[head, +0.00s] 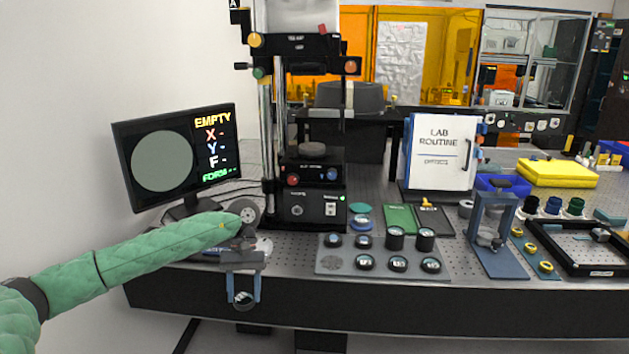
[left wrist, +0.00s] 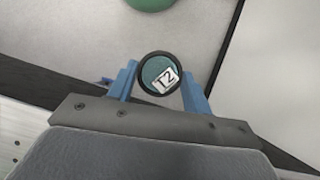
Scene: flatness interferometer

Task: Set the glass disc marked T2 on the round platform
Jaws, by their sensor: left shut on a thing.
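My left gripper (head: 243,290) has blue fingers and is shut on the glass disc marked T2 (left wrist: 158,75), a dark-rimmed round piece with a white label. In the head view the disc (head: 243,299) appears small between the fingertips, in front of the table's front edge. In the left wrist view the fingers (left wrist: 158,88) grip it from both sides and the T2 label faces the camera. The round platform (head: 311,148) looks like the grey round top on the black instrument's stage, above a red and a blue knob. It looks bare. My right gripper is not in view.
A grey tray (head: 328,271) holds several black-rimmed discs, with a bare spot at its front left. A monitor (head: 178,155) reading EMPTY stands left of the instrument (head: 312,208). A blue-grey stand (head: 495,235) and a black frame (head: 570,258) are at the right.

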